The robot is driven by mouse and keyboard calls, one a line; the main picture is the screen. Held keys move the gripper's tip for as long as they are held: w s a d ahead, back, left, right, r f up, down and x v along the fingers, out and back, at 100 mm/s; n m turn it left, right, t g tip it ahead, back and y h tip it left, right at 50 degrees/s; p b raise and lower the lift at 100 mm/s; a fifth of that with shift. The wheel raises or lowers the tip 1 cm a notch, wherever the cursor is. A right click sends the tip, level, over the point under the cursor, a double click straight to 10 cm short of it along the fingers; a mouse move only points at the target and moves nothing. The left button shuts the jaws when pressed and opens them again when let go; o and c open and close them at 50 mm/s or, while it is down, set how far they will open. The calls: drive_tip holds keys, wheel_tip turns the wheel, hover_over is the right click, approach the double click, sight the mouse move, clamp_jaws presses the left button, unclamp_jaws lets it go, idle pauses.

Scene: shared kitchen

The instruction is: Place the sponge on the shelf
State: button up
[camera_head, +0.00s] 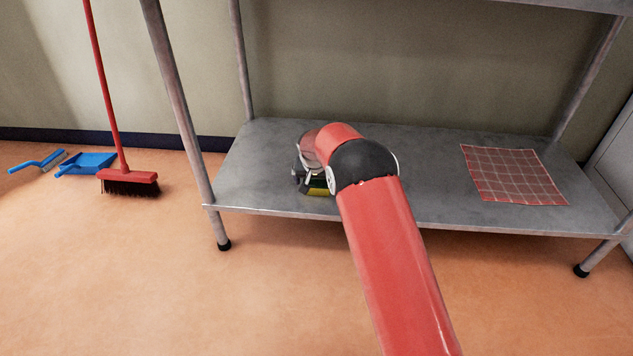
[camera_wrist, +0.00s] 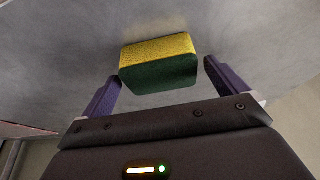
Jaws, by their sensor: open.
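The sponge (camera_wrist: 158,62), yellow with a dark green side, rests on the grey metal shelf (camera_wrist: 60,40) in the wrist view. My gripper (camera_wrist: 162,78) is open, with one finger to each side of the sponge and visible gaps between. In the head view, a small yellow and green part of the sponge (camera_head: 318,189) shows near the front edge of the lower shelf (camera_head: 430,205). My red arm and wrist cover most of the sponge and the gripper there.
A red checked cloth (camera_head: 512,175) lies on the right of the lower shelf. Metal posts (camera_head: 180,100) stand at the shelf's corners, and an upper shelf (camera_head: 580,4) is overhead. A red broom (camera_head: 128,180) and a blue dustpan (camera_head: 88,164) are on the floor at left.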

drive_tip(key=p+v, duration=0.1)
drive_tip(key=v, duration=1)
drive_tip(key=s+d+r, duration=1.5)
drive_tip(key=s+r, duration=0.3)
drive_tip(key=r, duration=0.1)
drive_tip(key=s+d, duration=0.3)
drive_tip(key=s, duration=0.8)
drive_tip(key=s+d+f+t, duration=0.1)
drive_tip(key=s+d, duration=0.2)
drive_tip(key=s, duration=0.9)
drive_tip(key=shift+s+d+f, duration=0.2)
drive_tip(key=shift+s, duration=0.15)
wheel_tip(320, 180, up, 11)
drive_tip(key=p, duration=1.1)
